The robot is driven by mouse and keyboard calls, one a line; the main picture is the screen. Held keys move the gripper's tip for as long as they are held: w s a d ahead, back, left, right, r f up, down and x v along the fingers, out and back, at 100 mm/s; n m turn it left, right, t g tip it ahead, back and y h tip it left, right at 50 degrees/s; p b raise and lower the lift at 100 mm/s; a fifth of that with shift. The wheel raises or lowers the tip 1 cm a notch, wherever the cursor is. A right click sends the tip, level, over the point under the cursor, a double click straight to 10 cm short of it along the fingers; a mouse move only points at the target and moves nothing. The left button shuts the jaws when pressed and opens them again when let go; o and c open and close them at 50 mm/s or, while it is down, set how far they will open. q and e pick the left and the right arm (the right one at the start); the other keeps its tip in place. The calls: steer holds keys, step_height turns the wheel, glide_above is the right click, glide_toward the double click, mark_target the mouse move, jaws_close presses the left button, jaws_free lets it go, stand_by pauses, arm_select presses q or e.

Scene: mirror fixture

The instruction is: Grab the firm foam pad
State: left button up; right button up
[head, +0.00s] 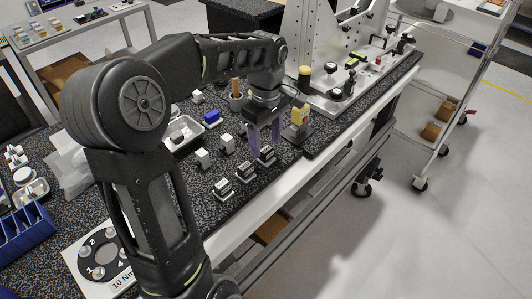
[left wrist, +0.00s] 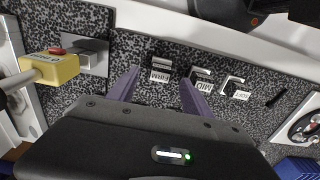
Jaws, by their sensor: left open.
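The firm foam pad (left wrist: 160,71) is a small dark block with a white label reading FIRM, upside down in the left wrist view. In the head view it is the pad (head: 266,155) nearest my left gripper (head: 264,145). My left gripper is open, with purple fingers pointing down. In the left wrist view the fingers (left wrist: 159,84) appear on either side of the firm pad, with nothing held. I cannot tell the exact height of the fingertips. The mid pad (left wrist: 202,80) and the soft pad (left wrist: 236,90) stand in a row beside it. My right gripper is not in view.
A yellow-topped device (head: 303,108) with a red button stands right of the gripper, near the metal fixture (head: 335,75). Several white blocks (head: 202,157) and a tray (head: 184,131) lie behind the pads. The speckled table's white front edge (head: 270,205) is close to the pads.

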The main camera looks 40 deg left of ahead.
arm_select(q)
step_height(320, 180, down, 2)
steer(key=shift+f, duration=0.15)
steer(key=shift+c, duration=0.4)
jaws_close()
stand_by(0.6)
